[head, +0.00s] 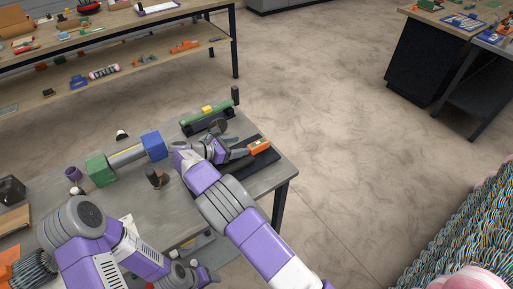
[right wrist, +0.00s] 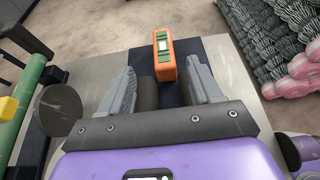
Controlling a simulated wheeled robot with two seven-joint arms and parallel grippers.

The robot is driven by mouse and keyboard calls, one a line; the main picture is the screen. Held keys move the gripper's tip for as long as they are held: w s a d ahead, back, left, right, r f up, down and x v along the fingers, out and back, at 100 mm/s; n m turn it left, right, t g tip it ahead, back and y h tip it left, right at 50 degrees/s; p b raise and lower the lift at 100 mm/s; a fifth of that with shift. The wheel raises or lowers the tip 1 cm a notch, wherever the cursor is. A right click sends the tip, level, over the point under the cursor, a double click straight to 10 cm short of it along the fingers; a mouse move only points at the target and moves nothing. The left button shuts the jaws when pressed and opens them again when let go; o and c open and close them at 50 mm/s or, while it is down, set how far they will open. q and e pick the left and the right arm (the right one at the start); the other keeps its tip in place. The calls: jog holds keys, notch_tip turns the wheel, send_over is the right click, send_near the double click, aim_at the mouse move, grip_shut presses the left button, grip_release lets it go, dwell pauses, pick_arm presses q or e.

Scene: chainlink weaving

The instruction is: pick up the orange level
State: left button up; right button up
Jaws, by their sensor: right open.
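The orange level (head: 260,147) is a small orange block with green parts. It lies near the right corner of the workbench, on a dark mat (head: 240,168). In the right wrist view the level (right wrist: 165,58) is just beyond the fingertips, roughly in line with the gap between them. My right gripper (head: 241,150) is open and empty, with its fingers (right wrist: 160,70) pointing at the level; I see no contact. My left gripper (head: 203,276) is low at the bench's front edge, partly cut off, and its jaw opening is unclear.
A green tool with a yellow part (head: 208,112) and a dark cylinder (head: 235,94) stand behind the right gripper. A green-and-blue roller device (head: 126,157) and a dark knob (head: 153,177) are to the left. Wire coils (head: 470,225) stand off the bench at right.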

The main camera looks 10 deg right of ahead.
aim_at(258, 143)
jog(key=shift+s+x, duration=0.2)
jog(key=shift+x, duration=0.95)
jog(key=b+x, duration=0.1)
jog(key=x, duration=0.4)
jog(key=shift+d+f, duration=0.1)
jog(key=c, duration=1.1)
